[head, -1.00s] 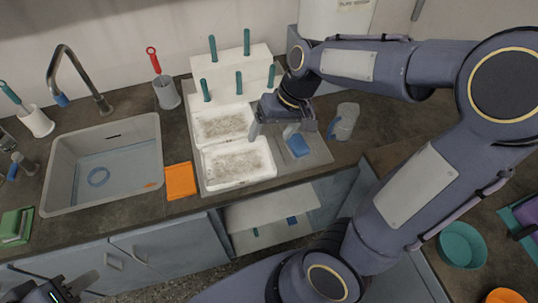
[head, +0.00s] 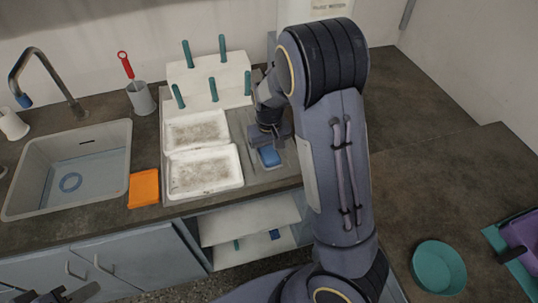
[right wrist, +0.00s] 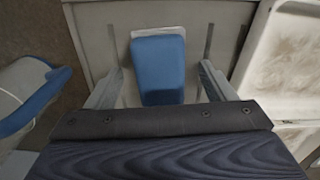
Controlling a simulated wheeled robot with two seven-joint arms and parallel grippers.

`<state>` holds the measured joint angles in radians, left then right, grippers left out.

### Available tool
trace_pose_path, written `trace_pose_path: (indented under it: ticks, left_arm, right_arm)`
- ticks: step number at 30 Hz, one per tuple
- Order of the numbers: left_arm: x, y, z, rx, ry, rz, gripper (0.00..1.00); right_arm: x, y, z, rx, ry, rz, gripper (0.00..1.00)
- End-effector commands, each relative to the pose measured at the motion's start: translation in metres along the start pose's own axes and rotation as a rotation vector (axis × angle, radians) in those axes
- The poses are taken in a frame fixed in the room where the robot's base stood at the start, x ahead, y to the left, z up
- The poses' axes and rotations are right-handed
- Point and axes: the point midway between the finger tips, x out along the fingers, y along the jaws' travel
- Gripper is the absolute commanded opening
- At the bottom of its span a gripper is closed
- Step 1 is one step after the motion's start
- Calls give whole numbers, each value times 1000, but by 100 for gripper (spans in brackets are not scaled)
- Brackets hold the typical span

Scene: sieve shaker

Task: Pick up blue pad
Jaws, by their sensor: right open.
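The blue pad (head: 269,156) lies on the grey tray surface (head: 240,133) to the right of the white bins. It also shows in the right wrist view (right wrist: 158,66), flat on a pale patch. My right gripper (head: 268,150) is above the pad, pointing down. In the right wrist view its two fingers (right wrist: 160,80) are open, one on each side of the pad, with gaps between. Part of my left gripper (head: 48,297) shows at the bottom left edge of the head view; its fingers are not clear.
Two white trays of residue (head: 206,171) stand left of the pad. Behind them is a white rack with teal pegs (head: 210,77). An orange pad (head: 143,188) lies by the sink (head: 68,168).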

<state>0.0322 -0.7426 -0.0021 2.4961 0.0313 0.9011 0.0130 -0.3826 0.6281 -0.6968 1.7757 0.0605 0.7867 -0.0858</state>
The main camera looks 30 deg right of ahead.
Motion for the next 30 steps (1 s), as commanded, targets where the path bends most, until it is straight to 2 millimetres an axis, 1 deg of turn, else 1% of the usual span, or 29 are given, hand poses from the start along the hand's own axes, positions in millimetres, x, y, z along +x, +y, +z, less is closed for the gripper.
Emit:
trace_pose_path:
  ticks: [1,3,9,10,18,21,30]
  left_arm:
    - [0,0,0,0,0,0,36]
    - [0,0,0,0,0,0,36]
    - [0,0,0,0,0,0,36]
    - [0,0,0,0,0,0,36]
    - [0,0,0,0,0,0,36]
    - [0,0,0,0,0,0,36]
    - [1,0,0,0,0,0,36]
  right_arm:
    - [6,0,0,1,-2,1,76]
    - [8,0,0,1,-1,0,76]
    - [9,0,0,1,1,-1,76]
    - [9,0,0,1,1,-1,75]
    - [9,0,0,1,1,-1,40]
    - [8,0,0,1,1,-1,28]
    - [6,0,0,0,2,-1,28]
